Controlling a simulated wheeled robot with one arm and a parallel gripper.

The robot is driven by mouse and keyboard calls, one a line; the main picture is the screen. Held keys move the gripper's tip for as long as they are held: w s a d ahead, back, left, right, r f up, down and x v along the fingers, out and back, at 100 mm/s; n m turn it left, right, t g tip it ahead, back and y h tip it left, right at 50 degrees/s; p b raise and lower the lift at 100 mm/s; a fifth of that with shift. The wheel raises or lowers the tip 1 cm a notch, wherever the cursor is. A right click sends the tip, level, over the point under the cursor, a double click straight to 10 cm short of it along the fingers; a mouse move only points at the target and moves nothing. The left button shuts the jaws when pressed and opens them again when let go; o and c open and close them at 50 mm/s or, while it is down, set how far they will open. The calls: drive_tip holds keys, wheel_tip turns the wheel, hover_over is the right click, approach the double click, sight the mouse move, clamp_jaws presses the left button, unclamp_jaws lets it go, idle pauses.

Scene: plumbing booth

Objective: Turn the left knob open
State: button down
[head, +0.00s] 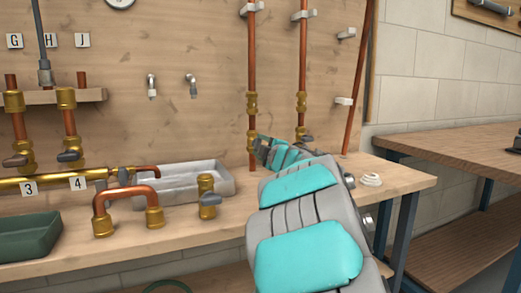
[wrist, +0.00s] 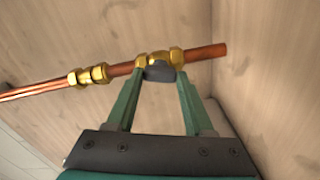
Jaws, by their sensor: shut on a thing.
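The left vertical copper pipe (head: 252,50) on the wooden wall carries a brass valve near its foot. My gripper (head: 257,150) reaches this valve from the right and hides its knob in the head view. In the wrist view, the brass valve body (wrist: 160,58) sits on the copper pipe. The dark grey left knob (wrist: 159,73) is between the tips of my gripper (wrist: 159,77). The fingers are shut on the knob, one on each side. The right pipe (head: 302,60) has a brass valve partly hidden behind my arm.
A white ring roll (head: 370,179) lies at right. Brass pipework (head: 70,177) runs along the left.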

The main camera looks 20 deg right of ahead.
drive_tip(key=shift+n+b, duration=0.45)
drive_tip(key=shift+n, duration=1.15)
drive_tip(key=shift+c, duration=1.4)
unclamp_jaws()
drive_tip(key=shift+s+d, duration=0.1)
drive_tip(key=shift+s, duration=3.85)
